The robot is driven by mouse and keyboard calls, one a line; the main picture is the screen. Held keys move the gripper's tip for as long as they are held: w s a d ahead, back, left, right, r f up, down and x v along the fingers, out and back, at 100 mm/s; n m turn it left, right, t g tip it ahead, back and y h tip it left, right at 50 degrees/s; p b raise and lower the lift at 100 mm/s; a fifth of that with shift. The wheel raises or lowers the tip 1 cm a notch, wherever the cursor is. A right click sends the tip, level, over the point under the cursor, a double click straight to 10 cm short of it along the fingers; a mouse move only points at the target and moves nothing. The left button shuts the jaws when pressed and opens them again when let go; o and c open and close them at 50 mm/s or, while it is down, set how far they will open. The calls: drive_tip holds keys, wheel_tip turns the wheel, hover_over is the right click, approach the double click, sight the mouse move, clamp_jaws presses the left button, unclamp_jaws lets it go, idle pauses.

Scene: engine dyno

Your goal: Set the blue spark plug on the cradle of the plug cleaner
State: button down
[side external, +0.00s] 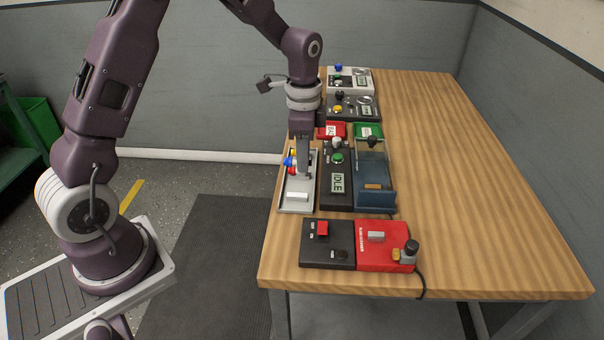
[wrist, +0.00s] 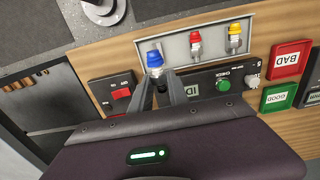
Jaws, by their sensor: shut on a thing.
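The blue spark plug (wrist: 154,58) is between the fingertips of my gripper (wrist: 160,80), which is shut on it, blue end outward. In the side view the plug's blue end (side external: 289,162) shows left of my gripper (side external: 303,174), over the grey tray (side external: 296,208). A red plug (wrist: 196,46) and a yellow plug (wrist: 234,36) are in the tray. A black unit reading IDLE (side external: 337,184) adjoins a clear-guarded blue base (side external: 374,201); a red unit (side external: 385,258) with a grey fitting stands in front.
A black switch box (side external: 328,257) joins the red unit on its left. Red BAD (side external: 331,130) and green GOOD (side external: 368,131) boxes lie behind. Other instruments (side external: 350,80) stand at the back. The right side of the wooden table (side external: 470,190) is clear.

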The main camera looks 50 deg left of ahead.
drive_tip(key=w+d, duration=0.2)
drive_tip(key=d, duration=0.9)
drive_tip(key=w+d, duration=0.2)
drive_tip(key=d, duration=0.9)
drive_tip(key=shift+a+f, duration=0.15)
drive_tip(key=shift+f, duration=2.85)
drive_tip(key=shift+f, duration=0.45)
drive_tip(key=c, duration=1.2)
unclamp_jaws()
drive_tip(key=shift+w+r, duration=0.1)
drive_tip(key=shift+r, duration=3.4)
